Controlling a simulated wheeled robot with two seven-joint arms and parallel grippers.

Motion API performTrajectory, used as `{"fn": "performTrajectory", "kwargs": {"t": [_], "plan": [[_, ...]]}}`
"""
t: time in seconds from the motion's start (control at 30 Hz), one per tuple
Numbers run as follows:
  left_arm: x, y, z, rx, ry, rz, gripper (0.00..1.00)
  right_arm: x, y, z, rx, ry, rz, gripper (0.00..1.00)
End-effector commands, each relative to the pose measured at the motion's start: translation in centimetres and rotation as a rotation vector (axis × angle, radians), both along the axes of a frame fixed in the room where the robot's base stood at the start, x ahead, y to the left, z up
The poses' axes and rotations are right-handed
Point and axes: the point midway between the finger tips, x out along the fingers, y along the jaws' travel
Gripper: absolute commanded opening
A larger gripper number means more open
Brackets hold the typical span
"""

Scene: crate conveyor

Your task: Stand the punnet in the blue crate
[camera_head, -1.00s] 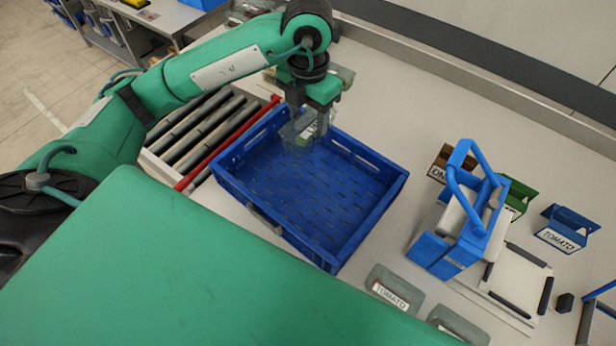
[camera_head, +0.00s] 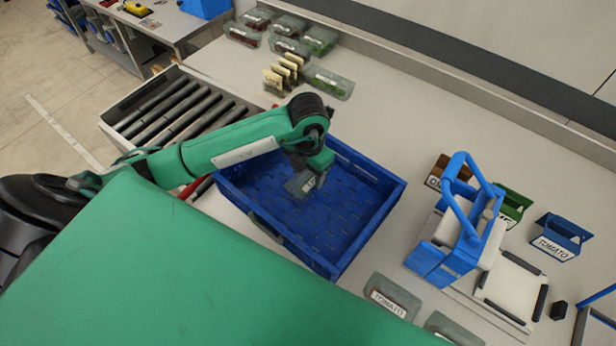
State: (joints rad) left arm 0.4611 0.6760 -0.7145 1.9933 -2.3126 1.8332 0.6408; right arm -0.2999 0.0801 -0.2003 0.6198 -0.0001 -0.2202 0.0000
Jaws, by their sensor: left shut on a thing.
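The blue crate (camera_head: 372,236) stands on the counter in the middle of the head view, beside the roller conveyor. My left gripper (camera_head: 316,183) is over the crate's inside, toward its far left part. It is shut on a clear punnet (camera_head: 300,184), which looks tilted and shows a pale label. The arm and gripper hide part of the punnet and the crate's far left rim. I cannot tell whether the punnet touches the crate floor. Otherwise the crate looks empty. My right gripper is not in view.
Roller conveyor (camera_head: 180,112) lies left of the crate. Several filled punnets (camera_head: 328,82) and cards stand at the back. A blue handled device (camera_head: 448,248) and label holders (camera_head: 563,235) stand right. A tomato-labelled punnet (camera_head: 392,297) lies at the crate's near right.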

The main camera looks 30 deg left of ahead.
Motion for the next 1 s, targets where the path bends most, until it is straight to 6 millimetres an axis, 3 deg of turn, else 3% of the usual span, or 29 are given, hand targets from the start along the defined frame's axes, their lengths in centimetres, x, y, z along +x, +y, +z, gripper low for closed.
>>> {"fn": "performTrajectory", "kwargs": {"t": [0.23, 0.63, 0.67, 0.77, 1.0], "plan": [[-0.1, 0.0, -3.4, 0.001, 0.003, 0.001, 0.31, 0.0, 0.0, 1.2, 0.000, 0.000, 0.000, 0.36], [0.0, 0.0, -4.2, 0.001, 0.000, -0.001, 0.31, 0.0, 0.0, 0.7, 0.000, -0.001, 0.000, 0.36], [0.0, 0.0, -4.1, 0.001, 0.000, -0.001, 0.56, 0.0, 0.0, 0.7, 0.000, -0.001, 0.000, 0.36], [0.0, 0.0, -4.0, 0.001, 0.001, 0.000, 0.75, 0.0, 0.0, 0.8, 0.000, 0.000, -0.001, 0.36], [0.0, 0.0, -4.0, 0.001, 0.001, 0.000, 0.76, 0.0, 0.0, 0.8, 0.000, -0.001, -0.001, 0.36]]}}
